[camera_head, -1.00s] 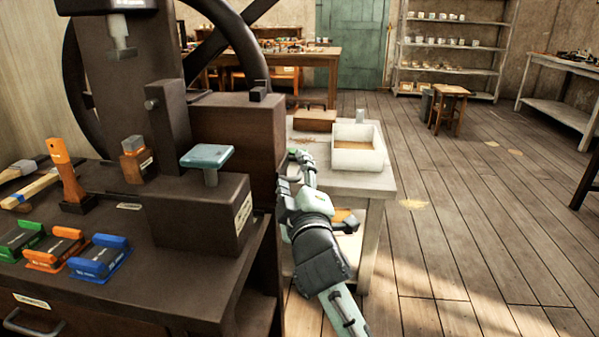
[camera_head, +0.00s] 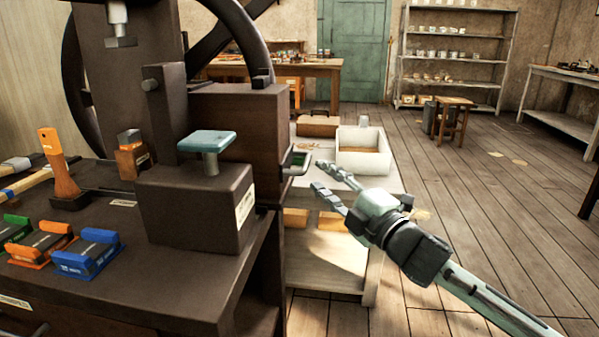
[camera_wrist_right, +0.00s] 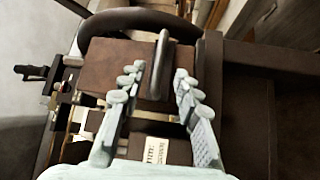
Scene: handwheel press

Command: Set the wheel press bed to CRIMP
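The wheel press (camera_head: 235,125) is a dark brown machine with a large handwheel (camera_head: 243,45) behind it. A grey loop handle (camera_head: 297,167) with a green patch beside it sticks out of its right side. In the right wrist view a grey loop handle (camera_wrist_right: 157,65) stands between the finger lines. My right gripper (camera_head: 321,177) is open and empty, just right of the side handle and apart from it in the head view. It also shows in the right wrist view (camera_wrist_right: 156,74), fingers spread. I cannot read a CRIMP mark. My left gripper is not in view.
A teal-topped knob (camera_head: 207,141) stands on the front block, which has a pale label (camera_head: 244,206). Green, orange and blue blocks (camera_head: 90,250) lie on the bench at left. A pale side table with a white box (camera_head: 362,135) stands behind my gripper.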

